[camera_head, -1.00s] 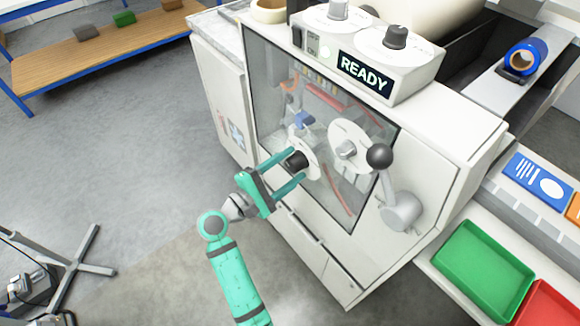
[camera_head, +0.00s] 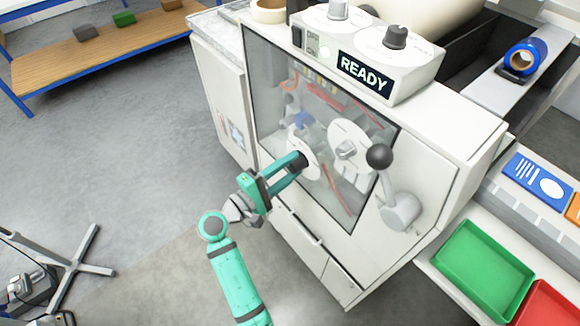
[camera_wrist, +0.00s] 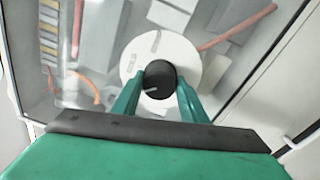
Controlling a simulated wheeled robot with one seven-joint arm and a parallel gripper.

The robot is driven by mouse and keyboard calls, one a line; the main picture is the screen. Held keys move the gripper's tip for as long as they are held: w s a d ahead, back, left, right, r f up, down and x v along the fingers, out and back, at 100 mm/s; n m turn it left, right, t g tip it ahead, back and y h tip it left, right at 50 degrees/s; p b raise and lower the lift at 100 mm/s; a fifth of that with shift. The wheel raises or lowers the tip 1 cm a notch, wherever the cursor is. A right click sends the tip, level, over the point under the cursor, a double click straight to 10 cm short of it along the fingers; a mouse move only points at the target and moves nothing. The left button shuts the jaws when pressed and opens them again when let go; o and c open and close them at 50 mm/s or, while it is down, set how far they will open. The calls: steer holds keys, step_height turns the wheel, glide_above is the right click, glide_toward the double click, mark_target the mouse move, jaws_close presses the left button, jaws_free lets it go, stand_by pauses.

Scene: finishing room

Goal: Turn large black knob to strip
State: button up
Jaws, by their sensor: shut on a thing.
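The large black knob (camera_head: 303,158) sticks out from a round white dial plate (camera_head: 313,168) on the machine's glazed front. In the wrist view the knob (camera_wrist: 159,74) shows a short white mark on its face, pointing left. The dial plate (camera_wrist: 190,52) around it has grey marks; no wording can be read. My gripper (camera_head: 297,163) is shut on the knob, with one green finger on each side of it, as the wrist view also shows (camera_wrist: 160,92). In the head view the fingers partly hide the knob.
A second dial with a grey knob (camera_head: 346,150) sits right of the black knob. A lever with a black ball (camera_head: 379,156) juts out further right. A control box (camera_head: 425,60) on top shows READY. Green (camera_head: 483,270) and red (camera_head: 545,305) trays stand lower right.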

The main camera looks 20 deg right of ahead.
steer(key=m, duration=0.4)
steer(key=shift+a+f+m, duration=0.1)
steer(key=shift+m, duration=0.3)
steer(key=m, duration=0.5)
steer(key=shift+w+m+g+h, duration=0.1)
steer(key=shift+m+g+h, duration=0.2)
steer(key=shift+m, duration=0.1)
steer(key=m, duration=0.5)
steer(key=shift+m, duration=0.3)
steer(key=m, duration=0.4)
steer(key=shift+w+m+g, duration=0.15)
steer(key=shift+m+g, duration=0.15)
steer(key=shift+m, duration=0.3)
steer(key=o, duration=1)
steer(key=shift+o, duration=0.2)
steer(key=v, duration=1)
steer(key=shift+a, duration=0.4)
